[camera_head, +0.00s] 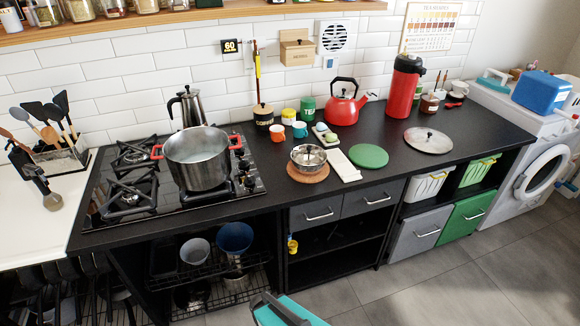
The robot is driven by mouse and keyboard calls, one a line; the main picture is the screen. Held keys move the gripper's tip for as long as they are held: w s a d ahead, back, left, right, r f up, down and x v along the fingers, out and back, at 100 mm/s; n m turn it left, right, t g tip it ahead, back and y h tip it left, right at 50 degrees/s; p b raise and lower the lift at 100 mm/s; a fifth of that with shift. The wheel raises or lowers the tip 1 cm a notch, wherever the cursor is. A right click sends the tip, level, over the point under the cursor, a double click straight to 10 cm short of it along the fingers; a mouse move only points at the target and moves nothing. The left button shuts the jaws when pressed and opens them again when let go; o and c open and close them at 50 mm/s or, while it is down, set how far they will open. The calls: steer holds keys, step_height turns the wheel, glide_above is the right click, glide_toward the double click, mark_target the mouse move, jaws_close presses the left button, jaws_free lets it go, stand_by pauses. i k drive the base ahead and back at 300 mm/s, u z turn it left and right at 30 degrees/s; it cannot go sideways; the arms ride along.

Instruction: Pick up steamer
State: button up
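A small shiny metal vessel with a knob or post at its centre (309,157) sits on a round cork trivet (307,174) on the black counter, right of the hob. It looks like the steamer, but it is too small to be sure. A large steel pot (197,162) with red handles stands on the hob and is open at the top. A flat round metal lid (429,140) lies farther right on the counter.
A white tray (341,166) and green round mat (368,156) lie just right of the small vessel. Cups, a red kettle (342,108) and a red flask (403,88) stand behind. A teal object (283,312) is at the bottom edge. The counter's front strip is clear.

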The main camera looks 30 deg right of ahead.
mark_target(306, 158)
steer(key=z, duration=0.55)
steer(key=k, duration=0.15)
steer(key=u, duration=2.85)
steer(key=k, duration=0.7)
steer(key=z, duration=0.4)
